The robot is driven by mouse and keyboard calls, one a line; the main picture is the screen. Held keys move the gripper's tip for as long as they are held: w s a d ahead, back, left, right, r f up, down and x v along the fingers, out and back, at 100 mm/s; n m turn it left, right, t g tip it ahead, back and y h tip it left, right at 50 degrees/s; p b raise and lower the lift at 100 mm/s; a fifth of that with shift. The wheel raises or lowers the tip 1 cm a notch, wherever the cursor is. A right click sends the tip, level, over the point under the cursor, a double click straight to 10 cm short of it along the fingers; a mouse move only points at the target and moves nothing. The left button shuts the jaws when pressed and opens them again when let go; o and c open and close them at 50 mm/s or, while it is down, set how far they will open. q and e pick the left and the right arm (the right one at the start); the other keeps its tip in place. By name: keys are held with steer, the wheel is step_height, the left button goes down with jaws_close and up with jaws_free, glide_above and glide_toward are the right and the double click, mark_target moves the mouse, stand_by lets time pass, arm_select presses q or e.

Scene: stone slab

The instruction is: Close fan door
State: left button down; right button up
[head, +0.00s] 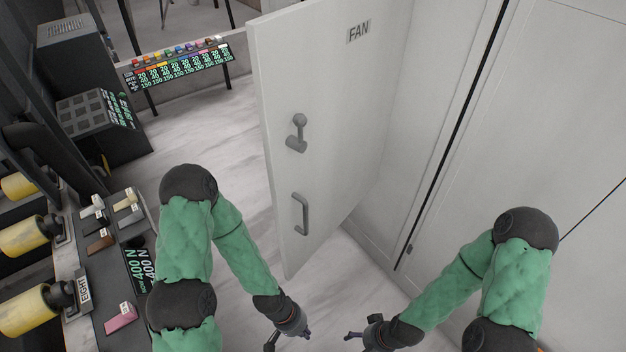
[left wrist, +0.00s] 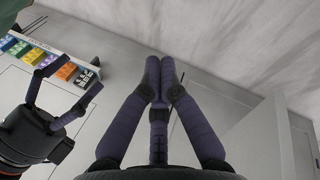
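The white fan door (head: 325,130), labelled FAN, stands swung open in the head view, its free edge to the left and its far side toward the white cabinet wall. It carries a grey lever handle (head: 297,133) and a grey pull handle (head: 300,213) near that free edge. My left gripper (head: 304,333) is low in the picture, below the door's bottom corner and apart from it. In the left wrist view its purple fingers (left wrist: 160,78) meet at the tips with nothing between them. My right gripper (head: 352,336) is close by on the right; its fingers (left wrist: 67,85) are spread and empty.
The white cabinet wall (head: 520,110) fills the right side. A dark bench with yellow rollers (head: 28,236) and small blocks stands at the left. A rack of coloured blocks (head: 180,62) is at the back left. Pale floor is clear between bench and door.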

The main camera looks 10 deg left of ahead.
arm_select(q)
steer(key=w+d+r+m+t+y+p, duration=0.15)
steer(key=w+r+m+y, duration=0.3)
steer(key=r+m, duration=0.5)
steer(key=w+d+r+m+t+y+p, duration=0.15)
steer(key=w+r+m+y+p, duration=0.35)
steer(key=r, duration=0.8)
steer(key=w+r+m+t+y+p, duration=0.1)
steer(key=w+r+m+t+y, duration=0.15)
steer(key=w+r+m, duration=0.55)
steer(key=b, duration=0.1)
glide_toward(284, 221)
step_height(284, 221, down, 4)
steer(key=shift+w+a+r+m, duration=0.1)
steer(key=shift+w+a+m, duration=0.15)
steer(key=shift+w+a, duration=0.4)
steer(key=shift+w+a+m, duration=0.2)
steer(key=shift+w+a, duration=0.25)
steer(key=shift+a, duration=0.4)
steer(key=shift+a, duration=0.1)
